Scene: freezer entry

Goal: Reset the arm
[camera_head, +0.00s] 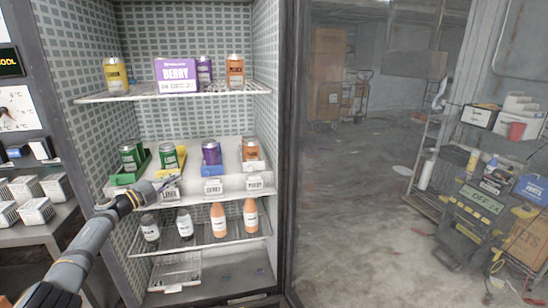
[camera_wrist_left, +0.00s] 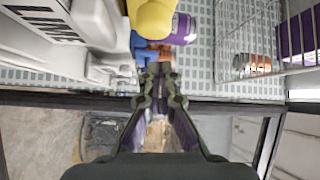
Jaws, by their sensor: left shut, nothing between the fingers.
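My left arm comes in from the lower left in the head view. My left gripper (camera_head: 168,186) is at the front edge of the middle shelf, at its left side, in front of the cans there. It is shut and empty; its fingers (camera_wrist_left: 160,72) meet in the left wrist view. My right gripper is in neither view.
The open cabinet holds a top shelf (camera_head: 215,92) with cans and a purple BERRY box (camera_head: 176,75). The middle shelf has cans in coloured trays and a white front lip (camera_head: 232,191). Bottles stand on a wire shelf (camera_head: 185,246) below. A glass door (camera_head: 360,200) stands right.

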